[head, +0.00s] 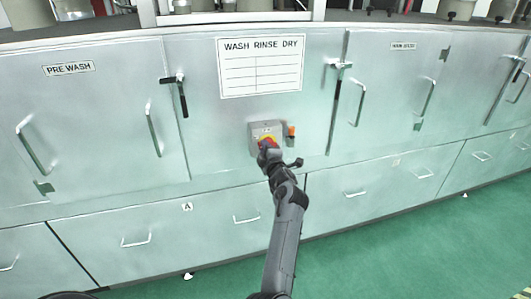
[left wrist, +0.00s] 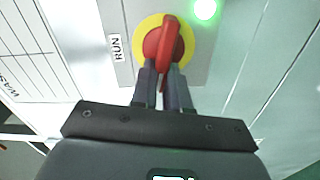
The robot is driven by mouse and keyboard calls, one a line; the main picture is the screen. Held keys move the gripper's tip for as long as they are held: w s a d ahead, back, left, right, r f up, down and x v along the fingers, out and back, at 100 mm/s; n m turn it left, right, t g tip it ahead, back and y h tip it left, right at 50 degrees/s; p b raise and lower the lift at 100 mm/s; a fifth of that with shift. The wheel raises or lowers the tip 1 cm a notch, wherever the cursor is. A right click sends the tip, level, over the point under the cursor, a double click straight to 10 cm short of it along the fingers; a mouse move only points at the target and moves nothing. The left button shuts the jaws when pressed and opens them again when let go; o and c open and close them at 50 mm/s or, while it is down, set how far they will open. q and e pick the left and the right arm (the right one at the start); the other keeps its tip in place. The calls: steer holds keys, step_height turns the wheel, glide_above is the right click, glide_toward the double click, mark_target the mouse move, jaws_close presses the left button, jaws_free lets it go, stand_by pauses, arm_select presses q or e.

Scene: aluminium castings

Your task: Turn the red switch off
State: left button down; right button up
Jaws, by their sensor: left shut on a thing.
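The red switch (left wrist: 170,38) is a rotary handle on a yellow disc, on a grey box (head: 257,130) fixed to the metal cabinet front. In the left wrist view the handle stands nearly upright in the picture, tilted slightly, beside a "RUN" label (left wrist: 116,47). A green lamp (left wrist: 205,9) glows next to the disc. My left gripper (left wrist: 163,72) is at the switch, its two fingers shut on the lower end of the red handle. In the head view my left gripper (head: 268,150) covers much of the switch. My right gripper is not in view.
A "WASH RINSE DRY" chart (head: 261,67) is above the box. A small orange part (head: 291,131) is at the box's right. Door latches (head: 181,95) and handles (head: 153,131) stick out from the cabinet on both sides. Green floor (head: 400,240) lies open in front.

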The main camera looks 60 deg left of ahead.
arm_select(q)
steer(key=shift+f+n+b, duration=0.4)
steer(key=shift+n+b, duration=0.3)
steer(key=shift+n, duration=0.4)
steer(key=c, duration=1.3)
jaws_free()
steer(key=shift+o, duration=0.9)
steer(key=shift+a+r, duration=0.1)
steer(key=shift+r, duration=0.05)
